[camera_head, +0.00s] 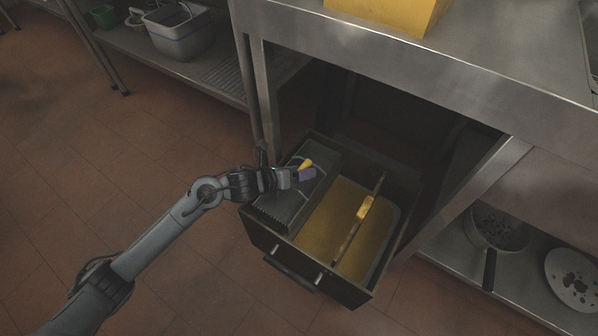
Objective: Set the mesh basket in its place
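An open dark drawer (256,232) is pulled out from under the steel counter. In its left part lies a dark grey item with a ridged front edge (280,219); I cannot tell whether it is the mesh basket. My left gripper (304,172) is over this left part, by a small yellow piece (306,164) and a purple-blue piece. Its fingers are too small and dark to tell whether they hold anything. My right gripper is out of view.
The drawer's right part has a yellow-brown bottom (325,226), crossed by a bar with a yellow block (365,207). A pan (497,229) and a perforated disc (573,279) are on the right lower shelf. A white tub (180,38) stands on the left shelf. The floor at left is clear.

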